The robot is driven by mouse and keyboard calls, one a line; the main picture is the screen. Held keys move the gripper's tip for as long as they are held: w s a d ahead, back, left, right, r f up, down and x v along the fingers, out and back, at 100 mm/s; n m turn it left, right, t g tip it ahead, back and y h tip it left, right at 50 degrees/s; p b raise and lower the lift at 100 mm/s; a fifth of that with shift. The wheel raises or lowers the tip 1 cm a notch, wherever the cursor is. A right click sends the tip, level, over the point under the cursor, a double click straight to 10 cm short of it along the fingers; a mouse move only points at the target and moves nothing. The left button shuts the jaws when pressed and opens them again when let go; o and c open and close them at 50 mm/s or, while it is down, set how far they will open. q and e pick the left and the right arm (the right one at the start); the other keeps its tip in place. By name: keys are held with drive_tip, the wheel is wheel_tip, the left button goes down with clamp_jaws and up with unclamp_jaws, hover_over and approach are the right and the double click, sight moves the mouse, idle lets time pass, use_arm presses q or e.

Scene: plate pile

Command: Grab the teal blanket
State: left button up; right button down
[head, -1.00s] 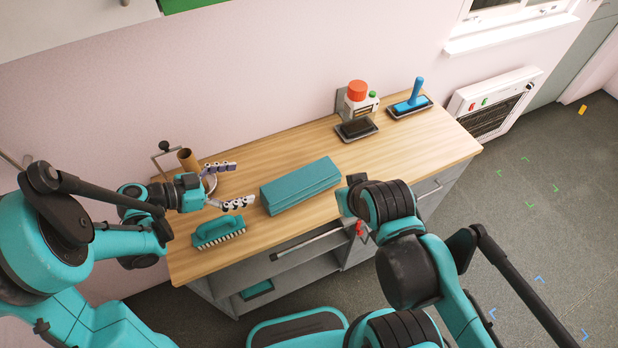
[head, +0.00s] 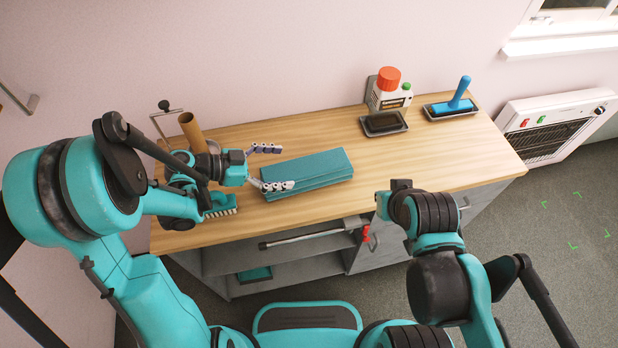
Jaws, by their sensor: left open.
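The teal blanket (head: 315,170) is a folded, flat oblong block lying on the wooden worktop, in the middle of the head view. My left gripper (head: 270,167) is open, its two pale fingers spread around the blanket's left end. The nearer finger overlaps the blanket's front left corner in the picture, and the farther one lies beyond its back left corner. I cannot tell whether either finger touches it. My right arm is at the right, in front of the worktop. Its fingers cannot be made out.
A teal brush (head: 222,206) lies partly behind my left arm. A brown tube (head: 190,130) stands at the back left. A white container with a red lid (head: 389,78), a dark tray (head: 384,123) and a blue-handled tool (head: 459,95) stand at the back right. Worktop (head: 440,150) right of the blanket is clear.

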sight(299, 168)
use_arm(q)
drive_tip(key=shift+f+b, duration=0.5)
drive_tip(key=shift+f, duration=0.3)
drive_tip(key=x, duration=0.2)
drive_tip(key=b+x, duration=0.1)
drive_tip(key=x, duration=0.2)
drive_tip(key=b+x, duration=0.1)
drive_tip(key=x, duration=0.1)
drive_tip(key=shift+w+d+f, duration=0.15)
drive_tip(key=shift+w+f, duration=0.05)
drive_tip(key=shift+w, duration=0.2)
drive_tip(key=c, duration=1.8)
